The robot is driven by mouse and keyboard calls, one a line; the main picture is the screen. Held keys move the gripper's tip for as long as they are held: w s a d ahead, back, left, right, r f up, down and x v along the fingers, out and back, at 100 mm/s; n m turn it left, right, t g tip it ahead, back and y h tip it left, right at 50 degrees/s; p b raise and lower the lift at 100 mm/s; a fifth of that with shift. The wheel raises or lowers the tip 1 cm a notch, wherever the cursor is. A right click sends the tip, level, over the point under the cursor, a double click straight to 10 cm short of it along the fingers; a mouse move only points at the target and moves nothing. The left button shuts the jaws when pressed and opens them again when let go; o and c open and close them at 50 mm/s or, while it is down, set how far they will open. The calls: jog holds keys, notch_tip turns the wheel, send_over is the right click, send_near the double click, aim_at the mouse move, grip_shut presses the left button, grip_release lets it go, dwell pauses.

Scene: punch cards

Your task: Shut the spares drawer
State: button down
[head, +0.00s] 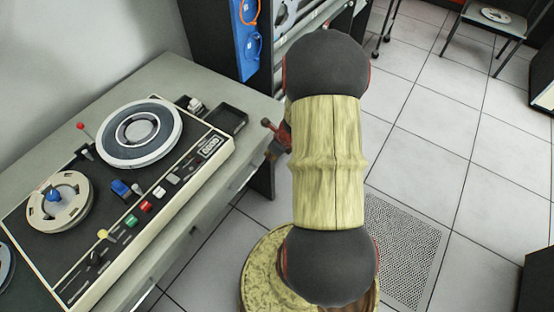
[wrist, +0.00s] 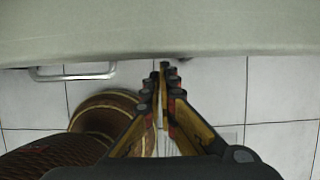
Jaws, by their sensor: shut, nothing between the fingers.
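The grey desk (head: 165,72) has drawer fronts under its top, along the edge facing me. One drawer handle (head: 243,178) shows on the desk's front in the head view. In the wrist view a metal bar handle (wrist: 72,76) sticks out below the desktop edge, left of my gripper. I cannot tell which drawer is the spares drawer or how far any drawer stands out. My gripper (wrist: 167,68) is shut and empty, its fingertips close to the desktop edge. In the head view my gripper (head: 272,128) is mostly hidden behind my arm, near the desk's right corner.
A tape deck with a large reel (head: 140,131) and a smaller reel (head: 58,203) sits on the desk. A dark open tray (head: 228,118) lies near its right end. A dark cabinet (head: 215,40) stands behind.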

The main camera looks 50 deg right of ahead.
jog(key=shift+w, duration=0.65)
